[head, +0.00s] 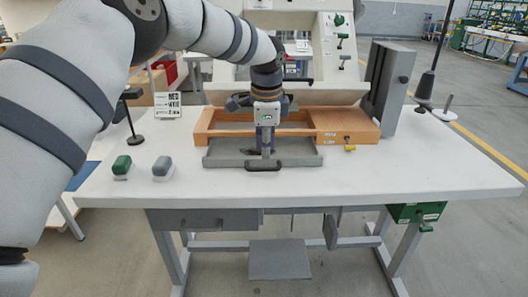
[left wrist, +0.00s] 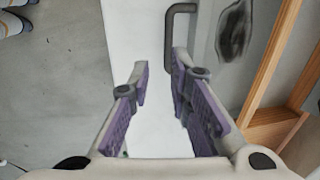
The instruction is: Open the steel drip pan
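The steel drip pan (head: 225,160) is a shallow grey tray at the front of the orange wooden base (head: 345,126). Its body shows in front of the wood, and a dark patch lies on its floor. The pan also shows in the left wrist view (left wrist: 206,45). A dark bar handle (head: 293,164) is on the pan's front; it shows in the left wrist view (left wrist: 168,40) too. My left gripper (head: 267,152) points down over the pan's front, by the handle. In the left wrist view its fingers (left wrist: 160,72) are apart, the right one hiding the handle's lower end. My right gripper is out of view.
A grey upright panel (head: 388,85) stands at right. A small yellow knob (head: 349,148) is on the base.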

